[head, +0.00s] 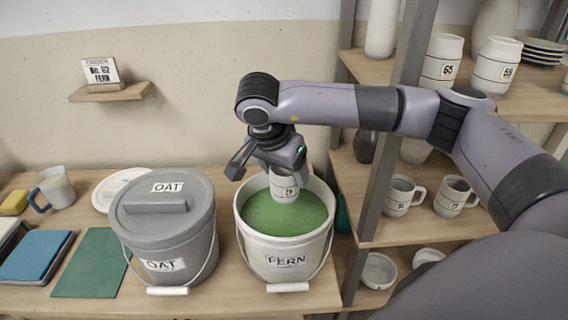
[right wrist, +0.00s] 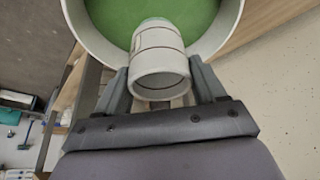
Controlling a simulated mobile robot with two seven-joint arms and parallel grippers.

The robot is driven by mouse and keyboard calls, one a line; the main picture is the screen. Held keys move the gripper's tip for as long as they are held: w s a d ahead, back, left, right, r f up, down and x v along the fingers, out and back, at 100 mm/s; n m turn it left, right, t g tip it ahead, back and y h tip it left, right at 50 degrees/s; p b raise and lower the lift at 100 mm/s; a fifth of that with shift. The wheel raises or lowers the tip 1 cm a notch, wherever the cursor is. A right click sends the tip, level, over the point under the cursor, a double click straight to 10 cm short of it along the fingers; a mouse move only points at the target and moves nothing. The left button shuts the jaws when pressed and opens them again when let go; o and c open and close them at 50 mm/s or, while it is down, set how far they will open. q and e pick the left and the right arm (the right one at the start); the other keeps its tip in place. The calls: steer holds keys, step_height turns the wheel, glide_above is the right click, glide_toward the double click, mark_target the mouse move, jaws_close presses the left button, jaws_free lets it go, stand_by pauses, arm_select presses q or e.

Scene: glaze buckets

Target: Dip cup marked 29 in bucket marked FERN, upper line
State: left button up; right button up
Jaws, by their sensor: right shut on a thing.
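The white cup (head: 284,187) has thin dark lines and a small label, possibly 29, too small to read surely. My right gripper (head: 262,168) is shut on the cup and holds it bottom down inside the mouth of the FERN bucket (head: 285,262). In the right wrist view the cup (right wrist: 159,60) sits between the fingers (right wrist: 160,88), with two lines showing on its wall. The green glaze (head: 286,217) is just below or at the cup's bottom; I cannot tell whether they touch. The bucket is white and open. My left gripper is out of view.
A lidded grey OAT bucket (head: 165,228) stands close left of the FERN bucket. Shelves (head: 375,195) with several marked cups stand on the right. An order card (head: 100,72) reading FERN is on a wall ledge. A blue-handled mug (head: 55,188) is far left.

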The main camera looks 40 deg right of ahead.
steer(key=shift+w+f+b, duration=0.1)
steer(key=shift+f+b, duration=1.4)
steer(key=shift+f, duration=0.55)
step_height(320, 180, down, 6)
steer(key=b, duration=0.4)
steer(key=shift+f+b, duration=0.2)
steer(key=shift+b, duration=0.2)
stand_by(1.6)
steer(key=shift+r+p, duration=2.4)
steer(key=shift+r, duration=1.15)
